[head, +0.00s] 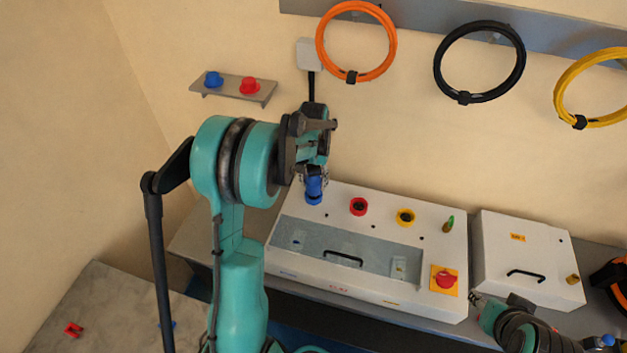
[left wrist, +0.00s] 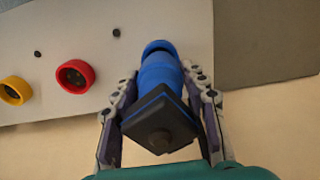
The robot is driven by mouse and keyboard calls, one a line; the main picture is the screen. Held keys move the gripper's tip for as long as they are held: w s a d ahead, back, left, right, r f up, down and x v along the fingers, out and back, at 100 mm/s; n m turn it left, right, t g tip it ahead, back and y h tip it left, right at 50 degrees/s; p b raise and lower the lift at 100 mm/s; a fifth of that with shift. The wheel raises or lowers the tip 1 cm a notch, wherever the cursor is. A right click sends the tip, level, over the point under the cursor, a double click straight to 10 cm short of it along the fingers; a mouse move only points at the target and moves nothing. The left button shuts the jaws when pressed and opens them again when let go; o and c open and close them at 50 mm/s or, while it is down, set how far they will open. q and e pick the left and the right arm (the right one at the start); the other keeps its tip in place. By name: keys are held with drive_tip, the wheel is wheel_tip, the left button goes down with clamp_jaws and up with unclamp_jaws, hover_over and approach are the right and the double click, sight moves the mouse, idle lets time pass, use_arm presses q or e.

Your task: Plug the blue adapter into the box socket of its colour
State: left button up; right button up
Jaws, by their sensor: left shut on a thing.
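My left gripper (head: 314,168) is shut on the blue adapter (head: 314,184) at the left end of the box's top. In the left wrist view, the adapter (left wrist: 160,100) has a blue body and a black square end, with a finger on each side. The blue socket (head: 313,199) is directly below the adapter, and its rim (left wrist: 159,46) shows at the adapter's far end. Adapter and socket overlap in both views; I cannot tell how deep the adapter sits. My right gripper (head: 477,298) is low at the right, near the box's corner, its fingers too small to read.
The white box (head: 380,294) also has a red socket (head: 358,206), a yellow socket (head: 405,217) and a red knob (head: 445,279). A lidded white case (head: 525,255) stands to its right. A wall shelf (head: 232,91) holds blue and red pieces. Cable coils hang above.

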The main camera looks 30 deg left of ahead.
sight(314, 166)
use_arm(q)
drive_tip(key=shift+f, duration=0.2)
drive_tip(key=shift+f+b, duration=0.35)
drive_tip(key=shift+b, duration=0.1)
drive_tip(key=shift+f+b, duration=0.95)
drive_tip(key=shift+f, duration=0.15)
drive_tip(key=o, duration=1.4)
drive_tip(key=shift+c, duration=0.2)
wheel_tip(314, 166, up, 12)
